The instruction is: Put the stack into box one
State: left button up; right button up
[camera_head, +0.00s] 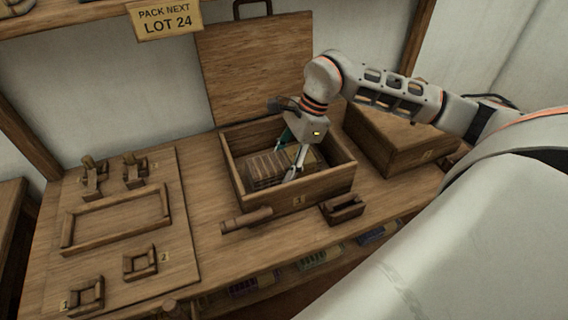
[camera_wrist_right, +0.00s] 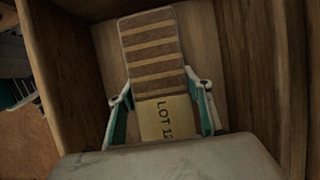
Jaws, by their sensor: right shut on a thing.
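The stack (camera_head: 265,169) is a striped brown bundle, low inside the open wooden box (camera_head: 262,209), which has a small tag on its front whose number I cannot read surely. My right gripper (camera_head: 291,158) reaches down into this box and is shut on the stack. In the right wrist view the stack (camera_wrist_right: 153,50) lies between the two teal-backed fingers (camera_wrist_right: 160,100). Its pale label reads "LOT 1" and a partly hidden digit. I cannot tell whether the stack touches the box floor. My left gripper is not in view.
A closed wooden box (camera_head: 405,142) stands to the right. A lid-like panel (camera_head: 255,65) stands upright behind. A board (camera_head: 128,235) with wooden frames and holders fills the left. A small wooden block (camera_head: 247,219) and holder (camera_head: 342,208) lie in front. A sign (camera_head: 165,19) reads "LOT 24".

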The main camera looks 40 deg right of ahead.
jog(key=o, duration=1.2)
jog(key=shift+f, duration=0.15)
jog(key=p+v, duration=0.1)
jog(key=v, duration=1.1)
